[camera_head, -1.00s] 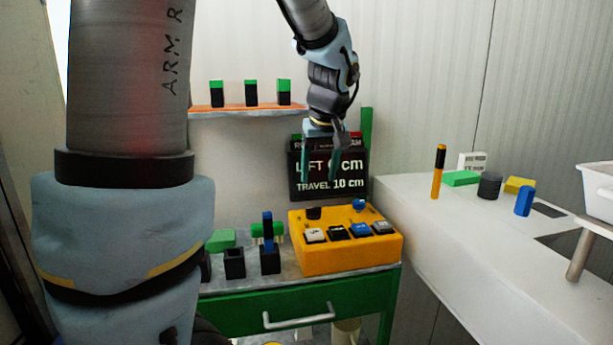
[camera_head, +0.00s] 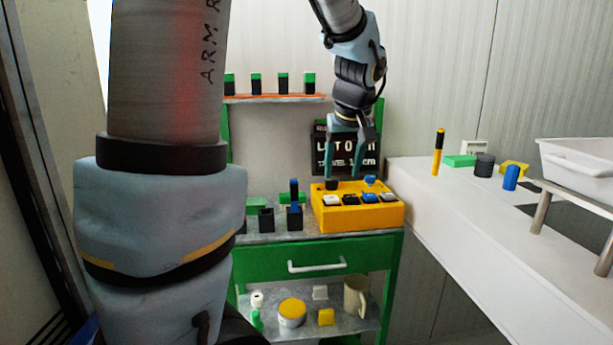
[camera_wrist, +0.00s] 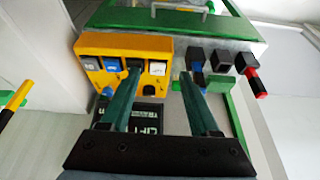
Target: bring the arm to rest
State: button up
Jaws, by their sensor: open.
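My gripper (camera_head: 345,172) is open and empty in the head view, its two green fingers pointing down just above and behind the yellow control box (camera_head: 330,219). The box has several buttons on top and a blue knob (camera_head: 370,180) at the back. A dark display (camera_head: 318,160) with white lettering stands behind the fingers, which partly hide it. In the wrist view my gripper (camera_wrist: 157,80) shows its fingers spread apart, with the yellow box (camera_wrist: 105,43) beyond them.
The green cart (camera_head: 260,255) carries black holders (camera_head: 266,220) left of the box. An orange shelf (camera_head: 275,98) holds several black-and-green blocks. A white counter (camera_head: 440,205) at right bears small items and a white bin (camera_head: 580,165). A mug (camera_head: 355,297) stands on the lower shelf.

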jog(key=s+a+f+m+g, duration=0.2)
jog(key=s+a+f, duration=1)
jog(key=a+f, duration=0.1)
jog(key=shift+a+m+g+h, duration=0.3)
jog(key=shift+a+g+h, duration=0.1)
jog(key=shift+a, duration=0.35)
jog(key=shift+f, duration=0.1)
